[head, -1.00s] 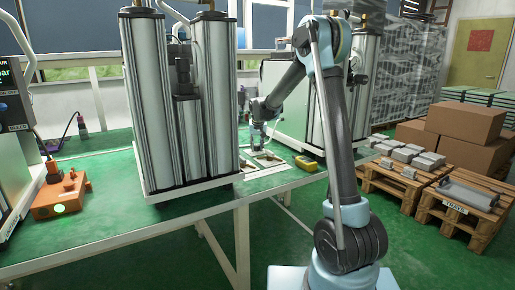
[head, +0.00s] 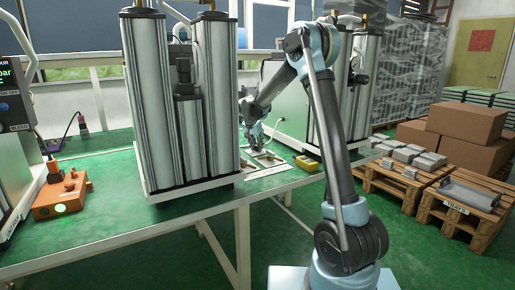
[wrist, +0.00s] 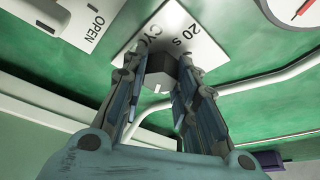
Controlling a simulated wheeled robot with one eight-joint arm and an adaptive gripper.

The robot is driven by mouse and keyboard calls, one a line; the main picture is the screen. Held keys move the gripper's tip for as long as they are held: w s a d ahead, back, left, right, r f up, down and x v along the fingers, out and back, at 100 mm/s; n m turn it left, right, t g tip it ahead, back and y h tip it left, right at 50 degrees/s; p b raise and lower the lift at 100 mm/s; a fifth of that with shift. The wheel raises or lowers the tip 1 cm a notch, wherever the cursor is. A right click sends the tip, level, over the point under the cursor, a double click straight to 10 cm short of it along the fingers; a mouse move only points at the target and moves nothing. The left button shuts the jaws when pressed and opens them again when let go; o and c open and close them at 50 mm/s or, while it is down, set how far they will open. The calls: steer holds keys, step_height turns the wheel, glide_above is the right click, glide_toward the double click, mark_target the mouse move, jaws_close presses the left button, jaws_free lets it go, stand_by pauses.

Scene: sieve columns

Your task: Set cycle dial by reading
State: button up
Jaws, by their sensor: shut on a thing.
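The cycle dial (wrist: 172,72) is a dark grey faceted knob on a white plate (wrist: 205,48) lettered "CYC" and "20 S" in the wrist view. The rest of the lettering is hidden by my fingers. A small light mark shows on the knob's near side. My gripper (wrist: 168,66) has its two fingers on either side of the knob, shut on it. In the head view my gripper (head: 258,146) reaches down to the pale plates on the green bench, and the knob is too small to make out there.
A white plate marked "OPEN" (wrist: 78,22) and a round gauge with a red needle (wrist: 297,10) lie near the dial. Tall metal columns (head: 170,110) stand left of my gripper. A yellow device (head: 307,163) sits to its right.

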stand_by(0.4)
steer(key=o, duration=1.1)
steer(key=v, duration=1.2)
steer(key=shift+w, duration=0.2)
